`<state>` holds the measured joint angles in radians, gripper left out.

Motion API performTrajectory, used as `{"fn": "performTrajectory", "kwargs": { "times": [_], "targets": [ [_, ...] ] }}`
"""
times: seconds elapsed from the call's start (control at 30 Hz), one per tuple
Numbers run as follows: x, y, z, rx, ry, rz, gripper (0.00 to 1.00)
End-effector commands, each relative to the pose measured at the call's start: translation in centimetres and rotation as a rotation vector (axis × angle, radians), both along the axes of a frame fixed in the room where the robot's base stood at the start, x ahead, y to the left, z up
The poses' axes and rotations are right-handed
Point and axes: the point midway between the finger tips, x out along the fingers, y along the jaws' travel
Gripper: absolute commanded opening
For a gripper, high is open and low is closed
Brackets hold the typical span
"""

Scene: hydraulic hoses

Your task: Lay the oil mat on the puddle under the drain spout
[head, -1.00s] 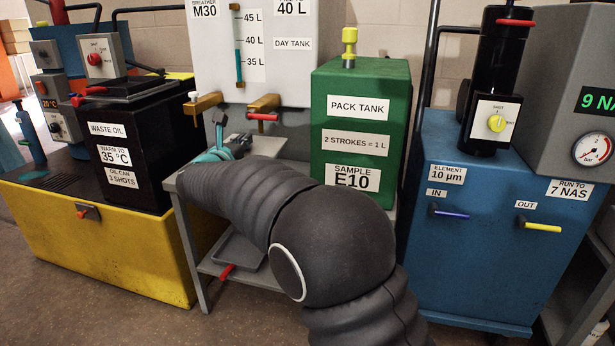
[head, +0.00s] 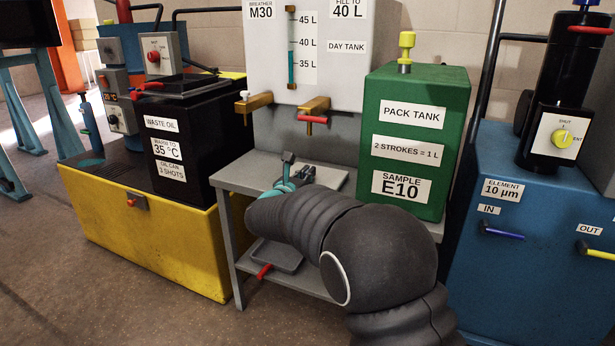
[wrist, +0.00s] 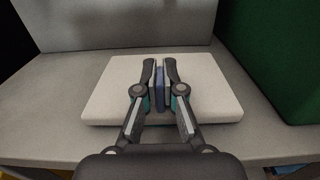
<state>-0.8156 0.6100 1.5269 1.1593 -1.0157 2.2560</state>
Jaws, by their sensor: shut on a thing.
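The oil mat appears to be the pale flat pad (wrist: 110,88) under my gripper in the wrist view. A blue upright tab (wrist: 160,88) stands at its middle. My gripper (wrist: 160,75) is shut on this tab, one finger on each side. In the head view my gripper (head: 287,178) is over the grey bench (head: 232,180), with a pale edge of the mat (head: 328,177) beside it. I cannot tell whether the mat touches the bench. Two brass spouts (head: 314,107) are on the tank above; which is the drain spout is unclear. No puddle is visible.
The green pack tank (head: 415,150) stands at the bench's right, the black waste oil tank (head: 172,140) on a yellow base (head: 165,245) at its left. A lower shelf holds a grey tray (head: 277,258) with a red handle below. Floor is clear at front left.

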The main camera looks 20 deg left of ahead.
Motion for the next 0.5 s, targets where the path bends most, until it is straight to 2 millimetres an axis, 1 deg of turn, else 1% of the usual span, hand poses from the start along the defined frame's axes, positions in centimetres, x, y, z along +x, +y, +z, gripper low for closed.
{"fn": "performTrajectory", "kwargs": {
  "times": [0.07,0.5],
  "targets": [
    [-0.03,0.03,-0.37,0.001,0.0,0.001,0.0],
    [-0.04,0.06,-0.74,0.002,-0.001,0.001,0.0]
  ]
}}
